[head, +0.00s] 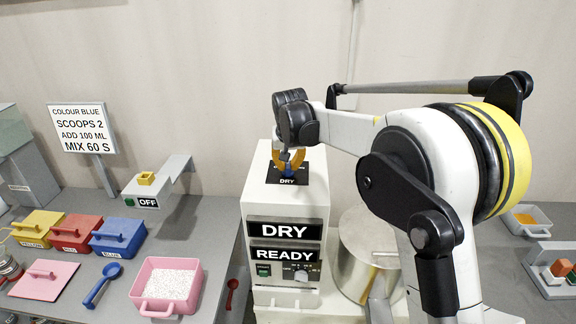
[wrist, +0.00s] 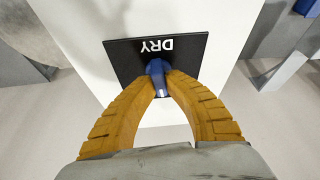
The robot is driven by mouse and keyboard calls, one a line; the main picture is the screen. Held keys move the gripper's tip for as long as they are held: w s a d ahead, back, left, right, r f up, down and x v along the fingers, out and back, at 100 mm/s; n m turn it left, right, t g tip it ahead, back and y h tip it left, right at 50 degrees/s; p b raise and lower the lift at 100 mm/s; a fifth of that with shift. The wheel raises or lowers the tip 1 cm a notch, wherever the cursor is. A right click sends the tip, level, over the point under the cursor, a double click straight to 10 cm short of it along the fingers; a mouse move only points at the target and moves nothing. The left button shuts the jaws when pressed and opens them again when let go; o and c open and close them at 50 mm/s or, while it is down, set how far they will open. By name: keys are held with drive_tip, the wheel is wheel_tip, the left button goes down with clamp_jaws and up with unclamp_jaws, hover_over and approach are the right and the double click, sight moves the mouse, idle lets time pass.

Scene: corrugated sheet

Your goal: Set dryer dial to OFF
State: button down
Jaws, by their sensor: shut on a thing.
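The dryer (head: 256,205) is a white box with DRY and READY signs on its front. A black plate (head: 312,176) on its top carries the word DRY. In the wrist view the plate (wrist: 122,55) shows DRY upside down, with a blue dial knob (wrist: 157,69) below the word. My gripper (head: 288,167) reaches down onto the plate from above. Its two orange fingers are shut on the blue knob, one on each side. The fingers partly cover the knob, and in the head view it is mostly hidden.
A metal pot (head: 352,262) stands right of the dryer. A grey device with an OFF label (head: 147,202) is on the left bench, with blue (head: 118,236), red and yellow lidded boxes and a pink tub (head: 147,292) of white grains. A sign (head: 83,128) stands behind.

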drive_tip(key=n+y, duration=0.1)
drive_tip(key=n, duration=0.2)
drive_tip(key=shift+d, duration=0.1)
drive_tip(key=n, duration=0.2)
drive_tip(key=n+g+y, duration=0.1)
drive_tip(key=n, duration=0.1)
drive_tip(key=shift+y, duration=0.3)
drive_tip(key=shift+n, duration=0.4)
drive_tip(key=c, duration=1.4)
unclamp_jaws()
drive_tip(key=v, duration=1.2)
drive_tip(key=shift+w, duration=0.2)
